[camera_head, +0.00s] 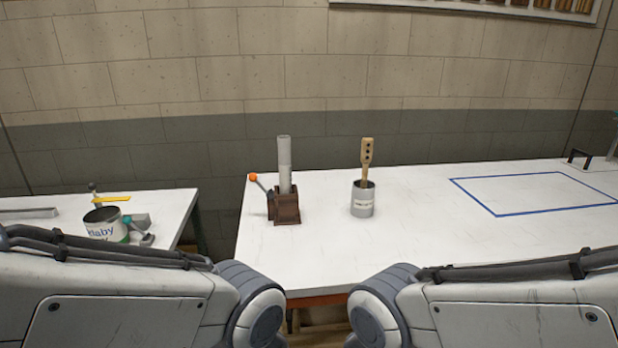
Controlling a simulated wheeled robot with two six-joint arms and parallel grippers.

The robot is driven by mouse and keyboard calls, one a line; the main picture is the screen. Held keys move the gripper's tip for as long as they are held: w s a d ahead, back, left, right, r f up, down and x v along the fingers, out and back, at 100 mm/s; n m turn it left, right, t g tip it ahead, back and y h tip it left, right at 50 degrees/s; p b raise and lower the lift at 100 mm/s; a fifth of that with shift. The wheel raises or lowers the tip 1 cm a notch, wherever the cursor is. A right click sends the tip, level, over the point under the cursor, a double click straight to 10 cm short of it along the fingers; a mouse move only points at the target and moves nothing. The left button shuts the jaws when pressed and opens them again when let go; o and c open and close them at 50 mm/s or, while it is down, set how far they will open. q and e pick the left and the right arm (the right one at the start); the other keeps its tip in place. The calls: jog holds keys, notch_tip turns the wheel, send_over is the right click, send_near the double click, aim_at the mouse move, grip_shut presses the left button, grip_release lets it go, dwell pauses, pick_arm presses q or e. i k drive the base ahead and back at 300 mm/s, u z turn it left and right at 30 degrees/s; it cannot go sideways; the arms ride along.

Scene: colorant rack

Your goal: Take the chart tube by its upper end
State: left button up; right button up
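The chart tube (284,160) is a light grey cylinder standing upright in a brown holder (286,208) near the left edge of the right-hand white table. Its upper end (283,139) is free, and its lower end is hidden inside the holder. A lever with an orange knob (253,177) sticks out from the holder's left side. My two arms cross the bottom of the view from the left and right, well in front of the tube. Neither gripper is in view.
A grey can (362,202) with a wooden stick (366,158) stands right of the holder. A blue taped rectangle (497,212) marks the table (420,240) farther right. A left table (172,208) carries a labelled can (104,226) and tools, with a gap between the tables.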

aim_at(284, 142)
jog(key=z, duration=0.05)
jog(key=i, duration=1.25)
jog(key=u, duration=0.7)
